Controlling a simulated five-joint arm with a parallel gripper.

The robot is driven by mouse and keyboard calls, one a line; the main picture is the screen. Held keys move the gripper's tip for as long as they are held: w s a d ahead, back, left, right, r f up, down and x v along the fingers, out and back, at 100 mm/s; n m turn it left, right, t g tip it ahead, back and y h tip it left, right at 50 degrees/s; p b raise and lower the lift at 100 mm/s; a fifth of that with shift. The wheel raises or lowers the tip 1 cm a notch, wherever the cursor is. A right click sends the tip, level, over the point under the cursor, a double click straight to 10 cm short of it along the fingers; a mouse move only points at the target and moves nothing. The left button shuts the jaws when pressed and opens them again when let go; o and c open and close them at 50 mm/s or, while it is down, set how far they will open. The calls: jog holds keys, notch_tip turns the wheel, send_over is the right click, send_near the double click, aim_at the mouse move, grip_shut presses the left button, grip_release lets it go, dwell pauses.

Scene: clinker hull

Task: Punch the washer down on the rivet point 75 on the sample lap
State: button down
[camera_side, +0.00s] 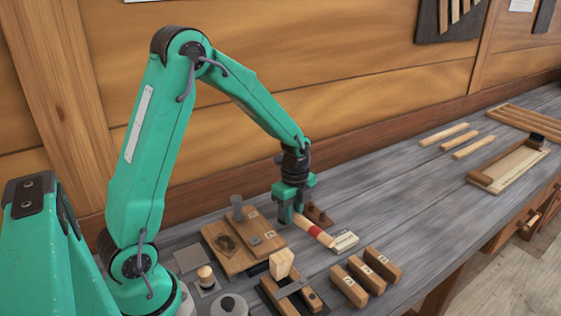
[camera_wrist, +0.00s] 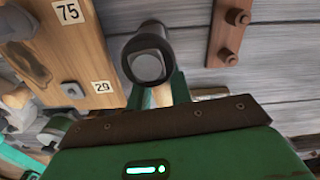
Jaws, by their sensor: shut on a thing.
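The sample lap, a wooden board (camera_side: 215,238), lies on the bench left of my gripper. In the wrist view its wood (camera_wrist: 88,45) carries the labels 75 (camera_wrist: 68,12) and 29 (camera_wrist: 102,87). A small grey piece (camera_wrist: 72,89) sits beside label 29. I cannot make out the washer or the rivet point at 75. My gripper (camera_side: 293,217) is just right of the board, shut on a tool. The tool has a dark round head with a hollow-looking end (camera_wrist: 148,62). A pale wooden handle with a red band (camera_side: 314,231) slopes down right from the jaws, seemingly the same tool.
A grey cylinder (camera_side: 237,208) stands at the board's back edge. A brown pegged strip (camera_side: 319,214) lies behind my gripper; it also shows in the wrist view (camera_wrist: 228,35). Labelled wooden blocks (camera_side: 367,273) and an upright pale block (camera_side: 282,263) are in front.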

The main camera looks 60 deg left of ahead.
jog(key=shift+r, duration=3.3)
jog(key=c, duration=1.9)
grip_release()
grip_shut()
